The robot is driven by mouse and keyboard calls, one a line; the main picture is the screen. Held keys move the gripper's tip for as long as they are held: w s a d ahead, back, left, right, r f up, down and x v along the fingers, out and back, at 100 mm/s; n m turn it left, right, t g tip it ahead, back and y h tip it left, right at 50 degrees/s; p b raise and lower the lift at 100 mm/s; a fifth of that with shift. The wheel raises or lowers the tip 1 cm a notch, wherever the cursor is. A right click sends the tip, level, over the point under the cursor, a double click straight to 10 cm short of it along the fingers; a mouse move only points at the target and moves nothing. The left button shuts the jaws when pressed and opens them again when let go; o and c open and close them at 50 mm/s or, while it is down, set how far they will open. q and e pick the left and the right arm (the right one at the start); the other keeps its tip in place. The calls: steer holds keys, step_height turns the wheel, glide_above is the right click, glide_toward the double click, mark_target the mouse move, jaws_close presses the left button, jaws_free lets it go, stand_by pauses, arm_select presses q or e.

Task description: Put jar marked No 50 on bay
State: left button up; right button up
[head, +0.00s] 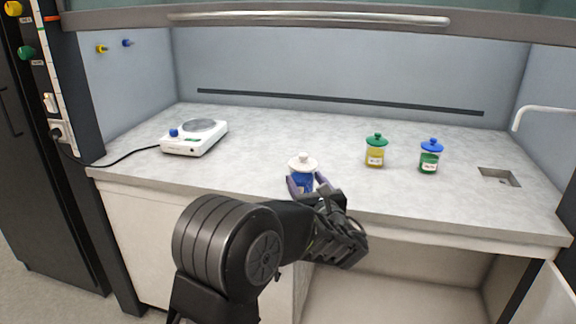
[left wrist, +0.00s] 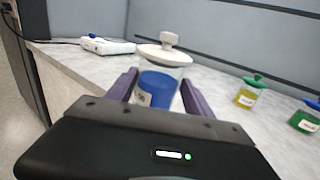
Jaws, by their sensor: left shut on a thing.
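A jar with a white lid and blue contents (head: 303,164) is at the front middle of the worktop. My left gripper (head: 308,187) is shut around this jar, with a purple finger on each side. In the left wrist view the same jar (left wrist: 158,86) stands upright between the fingers, and its label is partly hidden, so I cannot read its number fully. A jar with a green lid and yellow contents (head: 375,152) and a jar with a blue lid and green contents (head: 430,158) stand to the right; their labels are too small to read. My right gripper is not in view.
A white hotplate-like device (head: 195,138) with a round grey plate and a blue knob stands at the back left, its cable running left. A small sink (head: 500,177) is at the right. The worktop (head: 270,130) is clear between the device and the jars.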

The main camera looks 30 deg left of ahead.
arm_select(q)
steer(key=s+d+f+m+t+h, duration=0.2)
steer(key=s+d+f+m+h, duration=0.1)
steer(key=d, duration=0.6)
steer(key=s+d+f+m+t+h, duration=0.2)
steer(key=d+h, duration=0.3)
steer(key=d, duration=0.5)
steer(key=shift+s+d+f+m+t+h, duration=0.35)
steer(key=shift+f+m+t, duration=0.2)
steer(key=shift+m+t, duration=0.2)
